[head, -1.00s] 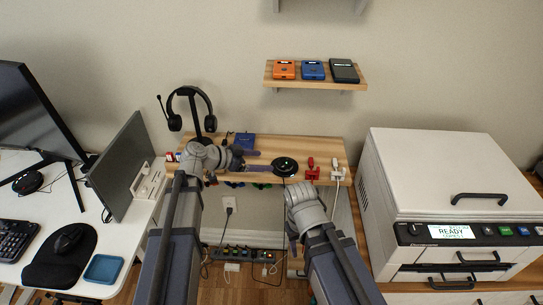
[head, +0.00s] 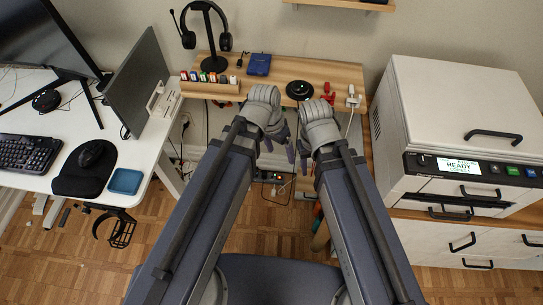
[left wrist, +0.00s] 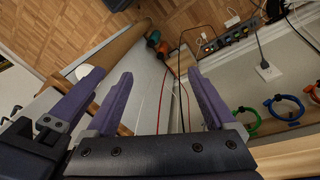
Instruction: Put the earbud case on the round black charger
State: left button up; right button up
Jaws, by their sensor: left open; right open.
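The round black charger (head: 299,90) lies on the wooden wall desk, right of its middle. A small lighter spot shows at its centre, but I cannot tell what it is. I cannot make out the earbud case for certain in either view. My left gripper (head: 279,145) is in front of and below the desk edge, open and empty. Its two purple fingers stand apart in the left wrist view (left wrist: 160,85). My right gripper (head: 308,157) is close beside it on the right, also off the desk and apart from the charger; its fingers are small and partly hidden.
A blue box (head: 259,64), a headphone stand (head: 213,63) and a rack of small coloured items (head: 210,87) occupy the desk's left. Red (head: 328,95) and white (head: 353,99) items stand right of the charger. A large white machine (head: 460,100) borders the right. Cables hang underneath.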

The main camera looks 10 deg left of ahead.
pick_arm(q)
jog(key=s+y, duration=0.1)
jog(key=s+a+n+y, duration=0.2)
jog(key=s, duration=0.1)
jog(key=shift+f+y, duration=0.15)
jog(key=shift+y, duration=0.15)
notch_tip(320, 180, up, 4)
jog(key=p, duration=0.4)
jog(key=shift+r, duration=0.2)
dwell(0.4)
